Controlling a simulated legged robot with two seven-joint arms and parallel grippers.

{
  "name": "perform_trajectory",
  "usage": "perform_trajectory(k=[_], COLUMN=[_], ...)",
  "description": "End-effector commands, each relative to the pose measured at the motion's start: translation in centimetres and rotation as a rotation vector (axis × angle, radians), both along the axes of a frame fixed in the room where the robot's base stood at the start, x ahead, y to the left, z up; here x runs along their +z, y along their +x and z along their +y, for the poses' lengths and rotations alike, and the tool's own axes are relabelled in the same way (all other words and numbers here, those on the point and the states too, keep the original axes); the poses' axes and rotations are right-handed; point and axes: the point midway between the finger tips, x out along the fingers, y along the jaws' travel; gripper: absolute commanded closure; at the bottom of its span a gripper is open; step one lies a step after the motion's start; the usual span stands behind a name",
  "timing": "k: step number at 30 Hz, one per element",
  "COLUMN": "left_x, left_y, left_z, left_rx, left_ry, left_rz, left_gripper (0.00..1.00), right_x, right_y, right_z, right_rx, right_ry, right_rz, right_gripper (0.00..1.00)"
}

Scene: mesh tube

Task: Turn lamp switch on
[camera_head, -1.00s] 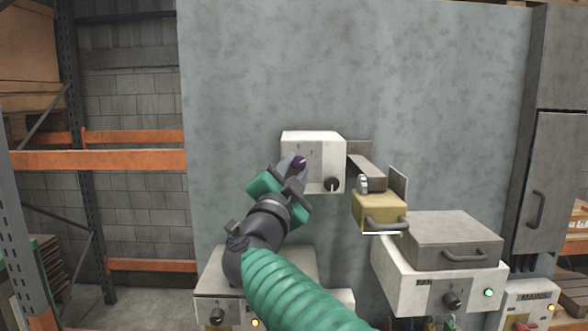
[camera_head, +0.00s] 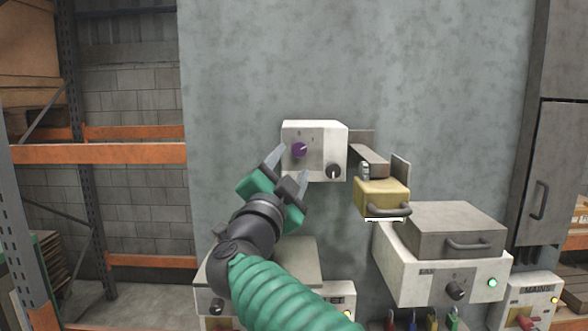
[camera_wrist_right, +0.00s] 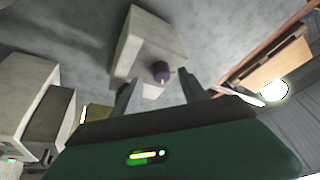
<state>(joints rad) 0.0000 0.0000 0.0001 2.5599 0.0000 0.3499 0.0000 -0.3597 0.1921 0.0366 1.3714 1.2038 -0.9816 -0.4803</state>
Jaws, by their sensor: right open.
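A white box (camera_head: 325,140) on the grey wall carries a purple knob (camera_head: 299,149) and, lower right, a black knob (camera_head: 333,171). The purple knob has a light mark on its right side. It also shows in the right wrist view (camera_wrist_right: 161,71), beyond and between the fingertips. My right gripper (camera_head: 292,167) is open and empty, just below the purple knob and apart from it. In the right wrist view its two fingers (camera_wrist_right: 160,92) stand wide apart. I cannot read a lamp label on any box. My left gripper is not in view.
A yellow handled box (camera_head: 381,193) sits right of the white box. Below it is a white FAN box (camera_head: 440,276) with a green light, and a MAINS box (camera_head: 533,303) stands far right. A lower left box (camera_head: 215,301) is partly behind my arm. Orange shelving (camera_head: 100,153) stands left.

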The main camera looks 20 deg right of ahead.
Motion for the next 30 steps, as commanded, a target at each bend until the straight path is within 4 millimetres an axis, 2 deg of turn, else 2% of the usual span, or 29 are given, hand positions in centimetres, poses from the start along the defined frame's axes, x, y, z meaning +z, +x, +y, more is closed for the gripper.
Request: perform_trajectory(k=[1, 6, 10, 15, 26, 29, 30], left_x=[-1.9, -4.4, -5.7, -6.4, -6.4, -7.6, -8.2], left_y=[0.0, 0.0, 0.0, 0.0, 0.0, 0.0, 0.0], left_z=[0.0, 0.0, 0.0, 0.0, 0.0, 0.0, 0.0], left_rx=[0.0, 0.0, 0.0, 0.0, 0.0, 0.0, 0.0], left_ry=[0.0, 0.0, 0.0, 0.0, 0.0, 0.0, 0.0], left_rz=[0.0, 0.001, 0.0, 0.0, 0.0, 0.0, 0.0], left_gripper=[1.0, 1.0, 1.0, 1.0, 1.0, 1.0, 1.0], right_x=[-1.4, -2.9, -3.7, -4.1, -4.2, -6.8, -8.8], right_y=[-1.3, -5.4, -7.9, -9.6, -9.8, -7.9, -6.6], right_z=[0.8, 3.5, 5.1, 6.3, 6.5, 7.2, 7.8], right_rx=[0.004, 0.004, 0.003, 0.002, 0.005, 0.063, 0.109], right_ry=[0.002, 0.002, 0.001, 0.001, -0.008, -0.101, -0.165], right_rz=[-0.002, -0.001, 0.0, 0.003, 0.003, 0.02, 0.043], right_gripper=[0.49, 0.49, 0.49, 0.49, 0.49, 0.49, 0.49])
